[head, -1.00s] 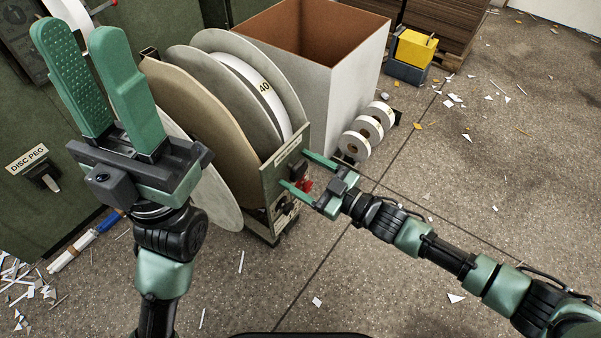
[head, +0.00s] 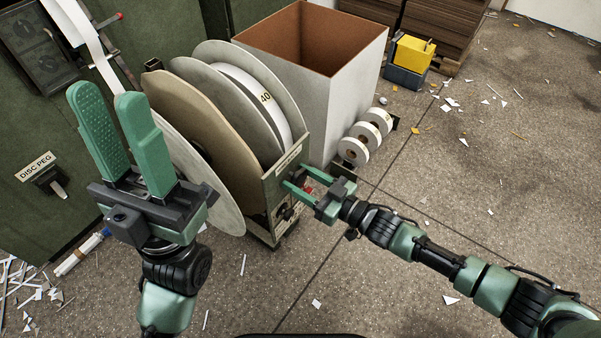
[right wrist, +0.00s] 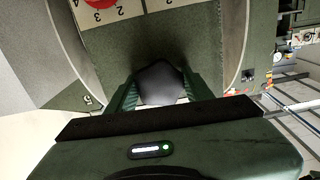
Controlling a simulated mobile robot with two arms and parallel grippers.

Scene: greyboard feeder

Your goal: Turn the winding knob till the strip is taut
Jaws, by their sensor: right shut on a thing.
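My right gripper (head: 295,176) is up against the end panel (head: 274,190) of the reel stand. In the right wrist view its two green fingers are shut on a dark rounded knob (right wrist: 160,84), below a red knob (right wrist: 101,3) with a numbered plate. That gripper is raised, open and empty. A white reel (head: 250,88) marked 40 sits between grey discs.
A large white box (head: 350,105) stands behind the reels, with small white rolls (head: 366,136) beside it. A green cabinet with a DISC PEG handle (head: 47,181) is at the left. Paper scraps litter the floor (head: 420,290); the front right floor is mostly clear.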

